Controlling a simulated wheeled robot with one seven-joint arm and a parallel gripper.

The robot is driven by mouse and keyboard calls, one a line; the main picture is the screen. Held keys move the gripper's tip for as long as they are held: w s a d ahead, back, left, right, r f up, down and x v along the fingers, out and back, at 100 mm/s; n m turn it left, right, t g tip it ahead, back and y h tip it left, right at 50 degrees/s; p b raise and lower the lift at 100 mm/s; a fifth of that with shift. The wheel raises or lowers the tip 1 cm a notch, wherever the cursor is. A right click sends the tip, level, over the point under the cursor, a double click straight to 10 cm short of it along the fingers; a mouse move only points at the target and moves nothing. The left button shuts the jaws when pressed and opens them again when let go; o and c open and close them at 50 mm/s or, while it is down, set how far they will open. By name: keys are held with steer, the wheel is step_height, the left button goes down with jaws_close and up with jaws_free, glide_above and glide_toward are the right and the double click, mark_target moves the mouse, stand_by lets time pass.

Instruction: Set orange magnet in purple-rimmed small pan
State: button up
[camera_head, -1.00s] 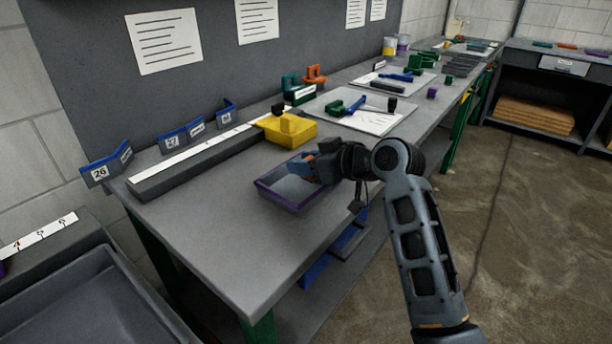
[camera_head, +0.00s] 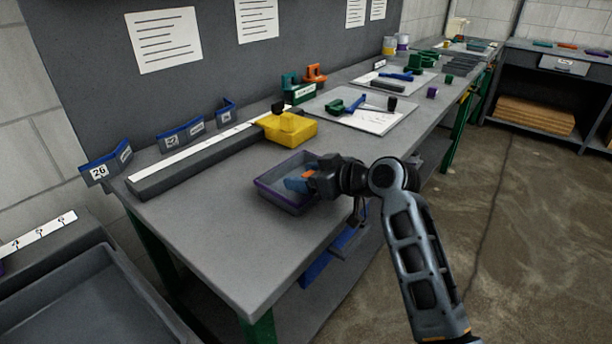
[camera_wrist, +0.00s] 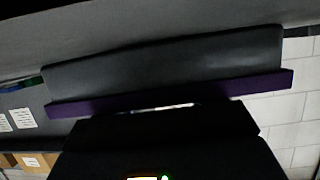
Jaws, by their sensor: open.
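The small grey pan with a purple rim (camera_head: 268,195) sits on the workbench near its front edge. My gripper (camera_head: 303,180) is open, low over the right part of the pan. A small orange patch (camera_head: 309,174) and a blue patch (camera_head: 293,184) show at its fingertips; I cannot tell whether the orange is the magnet or part of my gripper. Another orange piece with a handle-like shape (camera_head: 314,74) stands at the back of the bench beside a teal one. In the wrist view the purple rim (camera_wrist: 170,93) and grey pan wall show, with no orange visible.
A yellow block (camera_head: 290,130) stands behind the pan, by a long grey bar with a white strip (camera_head: 200,157). A white board with tools (camera_head: 375,120) lies farther back. Bare bench top (camera_head: 215,225) is free left of the pan. A grey tray (camera_head: 85,300) is lower left.

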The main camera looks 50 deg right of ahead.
steer(key=shift+r, duration=0.25)
steer(key=shift+s, duration=0.35)
steer(key=v, duration=1.1)
steer(key=shift+s+r, duration=0.1)
steer(key=shift+r, duration=0.05)
